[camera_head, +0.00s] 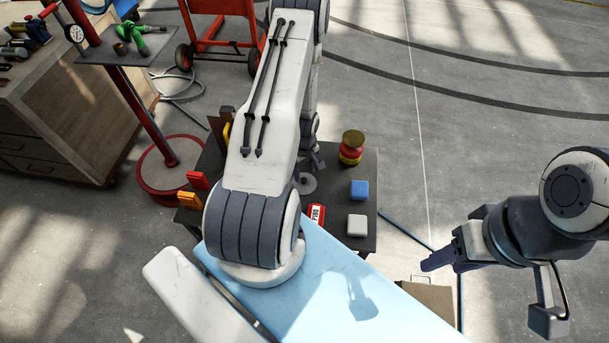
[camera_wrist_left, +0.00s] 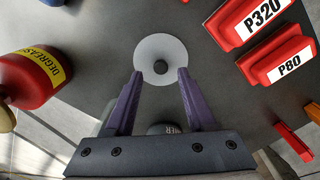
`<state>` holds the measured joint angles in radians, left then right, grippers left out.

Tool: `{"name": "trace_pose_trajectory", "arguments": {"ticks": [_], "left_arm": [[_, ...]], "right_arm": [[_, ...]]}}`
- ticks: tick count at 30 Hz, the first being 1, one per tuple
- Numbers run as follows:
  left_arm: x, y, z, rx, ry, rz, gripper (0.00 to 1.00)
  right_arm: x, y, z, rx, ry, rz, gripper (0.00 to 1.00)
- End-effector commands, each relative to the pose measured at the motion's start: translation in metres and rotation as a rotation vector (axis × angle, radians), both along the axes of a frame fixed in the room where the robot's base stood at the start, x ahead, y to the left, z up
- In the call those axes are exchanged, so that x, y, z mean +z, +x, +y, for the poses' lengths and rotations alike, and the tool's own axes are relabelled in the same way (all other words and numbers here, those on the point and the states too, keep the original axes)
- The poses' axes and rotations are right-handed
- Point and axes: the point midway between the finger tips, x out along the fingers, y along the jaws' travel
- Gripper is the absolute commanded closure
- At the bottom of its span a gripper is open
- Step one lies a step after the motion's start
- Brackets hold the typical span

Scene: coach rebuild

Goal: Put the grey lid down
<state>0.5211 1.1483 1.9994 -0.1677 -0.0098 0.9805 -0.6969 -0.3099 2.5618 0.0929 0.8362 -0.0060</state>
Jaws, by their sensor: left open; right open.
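In the head view part of the lid (camera_head: 308,184) shows just right of my left arm. In the head view my left arm mostly hides that gripper. My right gripper (camera_head: 426,264) is open and empty, right of the table.
A red P320 block (camera_wrist_left: 262,22) is also close. A light blue panel (camera_head: 380,300) lies in front. Open floor lies right.

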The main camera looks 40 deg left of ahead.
Motion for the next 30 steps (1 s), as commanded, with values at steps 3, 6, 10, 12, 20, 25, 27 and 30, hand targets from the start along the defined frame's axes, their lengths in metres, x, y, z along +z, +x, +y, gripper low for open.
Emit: {"name": "trace_pose_trajectory", "arguments": {"ticks": [3, 6, 10, 12, 20, 25, 27, 30], "left_arm": [[0.032, -0.001, 0.000, 0.001, -0.001, 0.001, 0.45], [0.048, -0.001, 0.000, -0.001, -0.001, 0.001, 0.45], [0.066, -0.001, 0.000, 0.000, -0.002, 0.001, 0.45], [0.074, -0.001, 0.000, 0.000, -0.002, 0.001, 0.45], [0.088, -0.001, 0.000, 0.001, -0.002, 0.001, 0.45], [0.088, -0.001, 0.000, 0.000, -0.001, 0.001, 0.45], [0.091, 0.001, -0.002, -0.011, 0.001, 0.000, 0.45], [0.111, 0.014, -0.013, -0.084, 0.011, -0.004, 0.45]], "right_arm": [[0.031, 0.001, 0.001, 0.003, 0.001, -0.002, 0.50], [0.047, 0.001, 0.001, 0.001, 0.001, -0.002, 0.50], [0.065, 0.001, 0.001, -0.001, 0.001, -0.002, 0.50], [0.073, 0.001, 0.000, -0.002, 0.001, -0.001, 0.50], [0.086, 0.001, 0.000, -0.004, 0.001, -0.001, 0.50], [0.086, 0.001, 0.000, -0.004, 0.001, -0.001, 0.50], [0.086, 0.001, 0.000, -0.004, 0.001, -0.001, 0.50], [0.086, 0.001, 0.000, -0.004, 0.001, -0.001, 0.50]]}}
